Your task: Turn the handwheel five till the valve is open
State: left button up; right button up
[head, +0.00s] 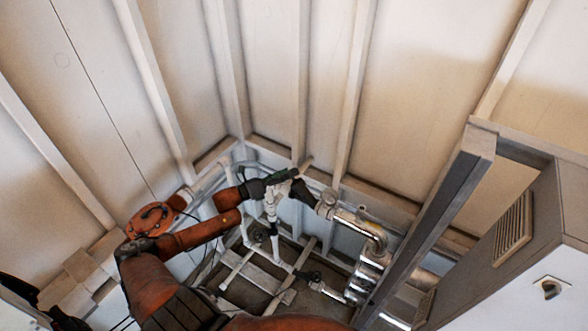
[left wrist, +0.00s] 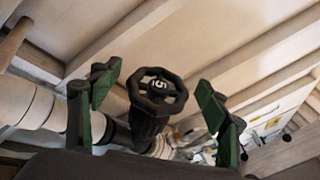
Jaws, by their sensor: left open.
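The handwheel five (left wrist: 160,88) is a small black spoked wheel with a pale figure on its hub, seen in the middle of the left wrist view. It sits on a dark valve stem. My left gripper (left wrist: 157,92) is open, with one green-padded finger on each side of the wheel. Gaps show between the wheel and both fingers, so it is not gripped. In the head view my left gripper (head: 285,180) is at the white pipework near the corner. There the wheel cannot be told clearly from the dark gripper parts. My right gripper is not in view.
A shiny metal pipe (head: 355,222) runs right from the valve area to a metal cylinder assembly (head: 365,278). A grey post (head: 440,215) and a pale cabinet (head: 525,265) stand at right. Ribbed cream walls close in behind. A white pipe (left wrist: 35,105) lies left of the fingers.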

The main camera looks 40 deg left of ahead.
pick_arm(q)
jog(key=shift+x, duration=1.45)
jog(key=shift+c, duration=0.2)
jog(key=c, duration=1.2)
jog(key=shift+c, duration=0.6)
